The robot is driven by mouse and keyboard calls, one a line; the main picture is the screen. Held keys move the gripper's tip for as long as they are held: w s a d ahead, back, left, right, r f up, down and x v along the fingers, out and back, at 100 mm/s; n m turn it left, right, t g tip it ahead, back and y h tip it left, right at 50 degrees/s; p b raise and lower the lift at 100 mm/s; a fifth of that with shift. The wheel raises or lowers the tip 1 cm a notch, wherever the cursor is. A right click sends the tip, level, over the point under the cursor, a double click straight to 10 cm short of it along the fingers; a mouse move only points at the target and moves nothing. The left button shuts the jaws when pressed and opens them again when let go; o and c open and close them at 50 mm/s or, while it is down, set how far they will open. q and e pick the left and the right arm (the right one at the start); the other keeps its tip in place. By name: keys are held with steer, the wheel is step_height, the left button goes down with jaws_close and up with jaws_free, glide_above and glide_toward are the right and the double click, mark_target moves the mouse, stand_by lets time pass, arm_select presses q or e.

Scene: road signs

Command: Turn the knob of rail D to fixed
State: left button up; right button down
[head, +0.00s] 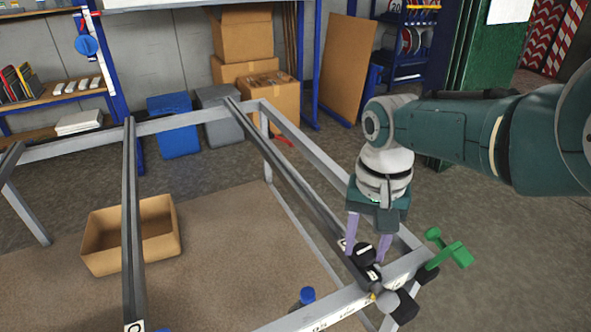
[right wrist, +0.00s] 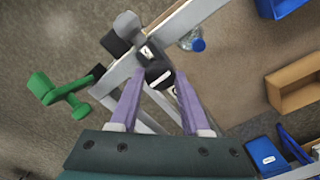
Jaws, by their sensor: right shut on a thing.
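The rail with the black knob (head: 364,250) runs from the back frame bar to the front right corner; I take this rail (head: 290,172) for rail D. A small white label sits beside the knob. The knob is round and dark with a pale mark on it. My right gripper (head: 367,243) comes down from above, its two lilac fingers closed on the knob's sides. In the right wrist view the knob (right wrist: 159,75) sits between the fingertips. I cannot read which position its mark points to. My left gripper is not in view.
A green handle (head: 447,250) and a grey-black clamp (head: 402,305) are close to the knob. A second rail (head: 130,200), labelled C, stands to the left. A cardboard box (head: 100,258) and a blue-capped bottle (head: 307,295) are below the frame.

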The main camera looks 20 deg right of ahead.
mark_target(365, 250)
steer(key=shift+m, duration=0.3)
steer(key=shift+c, duration=1.8)
jaws_free()
step_height(365, 250, up, 10)
steer(key=p, duration=0.7)
steer(key=shift+f, duration=0.1)
